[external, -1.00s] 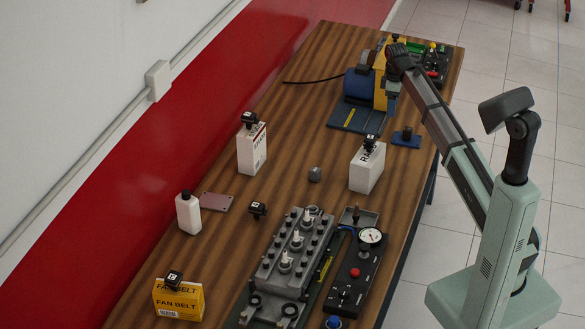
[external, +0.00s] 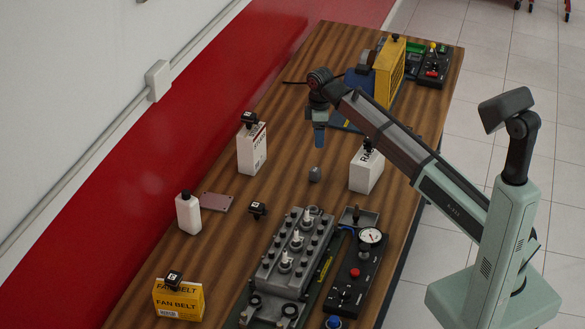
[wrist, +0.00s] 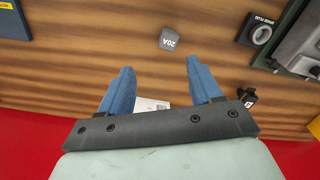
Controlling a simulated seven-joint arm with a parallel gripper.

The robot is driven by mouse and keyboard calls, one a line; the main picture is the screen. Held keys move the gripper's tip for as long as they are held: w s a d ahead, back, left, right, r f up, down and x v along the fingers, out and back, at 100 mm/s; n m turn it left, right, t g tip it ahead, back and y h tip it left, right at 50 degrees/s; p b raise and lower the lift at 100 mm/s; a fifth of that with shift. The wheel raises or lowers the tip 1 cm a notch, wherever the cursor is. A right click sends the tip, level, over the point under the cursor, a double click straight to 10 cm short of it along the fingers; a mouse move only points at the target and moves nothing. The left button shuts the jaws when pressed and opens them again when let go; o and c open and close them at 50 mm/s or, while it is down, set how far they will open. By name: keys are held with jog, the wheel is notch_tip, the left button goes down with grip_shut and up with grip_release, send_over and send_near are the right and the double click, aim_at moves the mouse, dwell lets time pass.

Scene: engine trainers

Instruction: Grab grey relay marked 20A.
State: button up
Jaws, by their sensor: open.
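The grey relay (external: 315,174) is a small cube on the wooden bench, between two white boxes. In the wrist view the relay (wrist: 171,40) shows the marking 20A on its upper face, and it lies beyond the fingertips. My gripper (external: 319,146) is above the bench, just above the relay in the external view and apart from it. In the wrist view my gripper (wrist: 161,70) has its two blue fingers spread, with nothing held between them.
White boxes stand to the left (external: 252,150) and right (external: 366,170) of the relay, each with a black relay on top. Another black relay (external: 257,209) lies nearer. An engine block (external: 292,255) and gauge panel (external: 358,270) fill the front. Bare wood surrounds the grey relay.

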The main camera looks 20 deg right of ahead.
jog(key=a+m, duration=0.1)
jog(key=m, duration=2.3)
send_over(315, 169)
jog(key=f, duration=0.5)
jog(key=s+f, duration=0.1)
jog(key=f, duration=0.2)
jog(key=shift+a+f, duration=0.15)
jog(key=shift+w+f, duration=0.2)
jog(key=shift+f, duration=1.2)
jog(key=shift+w+f, duration=0.2)
jog(key=shift+f, duration=1.2)
jog(key=c, duration=1)
